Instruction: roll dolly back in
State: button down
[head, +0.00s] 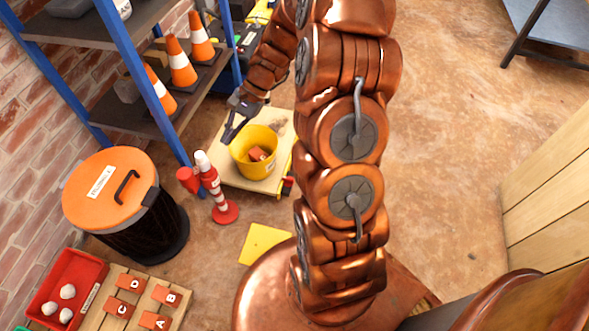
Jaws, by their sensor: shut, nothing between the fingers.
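The dolly is a flat pale wooden platform (232,179) low on the floor, just right of the blue shelf post. A yellow bucket (245,166) stands on it with a reddish block (258,154) inside. A red and black part, perhaps a caster, shows at its right front corner. My gripper (228,138) is dark and hangs at the bucket's upper left rim. It is shut and empty; whether it touches the rim, I cannot tell. My copper arm hides part of the area right of the dolly.
A red-and-white post (211,184) stands close to the dolly's front left corner. An orange-lidded bin (110,187) and a shelf with several cones (181,64) are left. A yellow floor square (265,243) lies in front. The floor (445,130) at right is clear.

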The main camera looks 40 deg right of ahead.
jog(key=w+d+f+m+t+b, duration=0.2)
jog(key=w+d+f+m, duration=0.2)
jog(key=d+f, duration=0.35)
jog(key=m+t+h+b, duration=0.1)
jog(key=m+t+b, duration=0.25)
jog(key=m, duration=0.45)
send_over(288, 168)
jog(key=s, duration=0.5)
notch_tip(288, 168, down, 21)
jog(key=s+d+f+m+t+h+b, duration=0.1)
jog(key=s+d+f+m, duration=0.1)
jog(key=s+d+f, duration=0.3)
jog(key=s+d+f+m+t+h+b, duration=0.1)
jog(key=d+f+m, duration=0.2)
jog(key=f, duration=0.4)
jog(key=b+x, duration=0.1)
jog(key=x, duration=0.3)
jog(key=b+x, duration=0.1)
jog(key=x, duration=0.2)
jog(key=w+r+b+x, duration=0.1)
jog(key=x, duration=0.3)
jog(key=shift+w+a+f+b, duration=0.2)
jog(key=shift+a+b, duration=0.1)
jog(key=shift+b, duration=0.05)
jog(key=shift+w+a+r, duration=0.1)
jog(key=shift+w+a, duration=0.2)
jog(key=shift+w, duration=0.2)
